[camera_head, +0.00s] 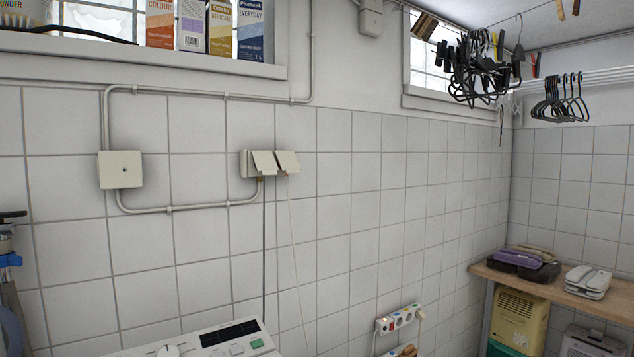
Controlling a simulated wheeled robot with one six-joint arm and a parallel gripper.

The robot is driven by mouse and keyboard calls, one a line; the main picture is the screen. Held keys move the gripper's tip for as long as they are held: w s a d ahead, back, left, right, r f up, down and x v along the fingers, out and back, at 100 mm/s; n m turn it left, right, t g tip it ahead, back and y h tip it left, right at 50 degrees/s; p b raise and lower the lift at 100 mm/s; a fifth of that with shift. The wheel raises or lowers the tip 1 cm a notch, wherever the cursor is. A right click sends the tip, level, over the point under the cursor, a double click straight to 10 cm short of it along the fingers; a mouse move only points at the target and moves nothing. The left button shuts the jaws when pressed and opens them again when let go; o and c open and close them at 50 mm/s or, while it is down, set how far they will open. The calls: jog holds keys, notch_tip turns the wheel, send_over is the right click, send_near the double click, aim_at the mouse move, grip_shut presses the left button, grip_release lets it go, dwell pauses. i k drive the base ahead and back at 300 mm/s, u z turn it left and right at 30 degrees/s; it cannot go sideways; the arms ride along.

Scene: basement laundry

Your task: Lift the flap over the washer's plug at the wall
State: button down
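A double wall socket (247,163) with two beige flaps sits on the tiled wall, left of the middle. The left flap (264,162) and the right flap (287,161) both stand tilted out from the wall at the bottom, over the plugs. A dark cord (263,240) hangs from under the left flap and a pale cord (295,240) from under the right one. I cannot tell which cord is the washer's. My gripper is not in view.
A junction box (121,169) and conduit are left of the socket. Detergent cartons (221,28) stand on the window ledge above. A power strip (398,318) is low right; hangers (562,100) hang far right. The wall around the socket is clear.

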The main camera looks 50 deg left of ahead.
aim_at(264, 161)
jog(key=i, duration=3)
jog(key=u, duration=3.8)
